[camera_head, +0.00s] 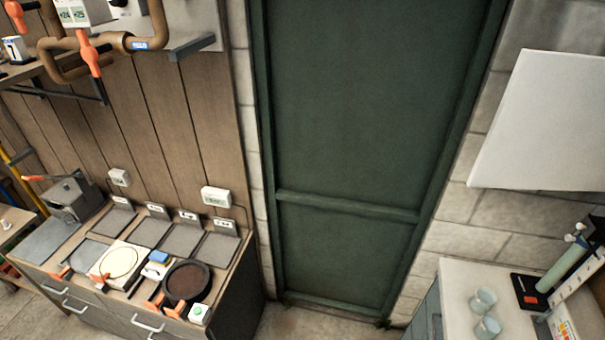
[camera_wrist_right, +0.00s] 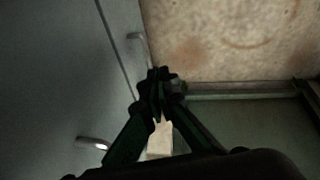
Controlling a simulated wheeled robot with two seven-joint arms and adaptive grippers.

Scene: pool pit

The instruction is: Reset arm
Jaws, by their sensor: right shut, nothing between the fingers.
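My right gripper (camera_wrist_right: 160,88) shows in the right wrist view as a dark silhouette. Its two fingers meet at the tips, and nothing is held between them. Behind it are a grey cabinet front (camera_wrist_right: 50,70) with metal handles, a stained floor (camera_wrist_right: 220,40) and a dark green surface (camera_wrist_right: 245,125). A pale block-like patch (camera_wrist_right: 160,140) shows partly behind the fingers; I cannot tell what it is. Neither gripper nor arm shows in the head view.
A green door (camera_head: 370,110) stands in the middle. At left, a drawer cabinet (camera_head: 115,322) carries a black round pan (camera_head: 187,282), grey pads and a white plate. At right, a white counter (camera_head: 455,290) holds two glass cups (camera_head: 484,300) and a tube stand (camera_head: 530,290). Floor before the door is clear.

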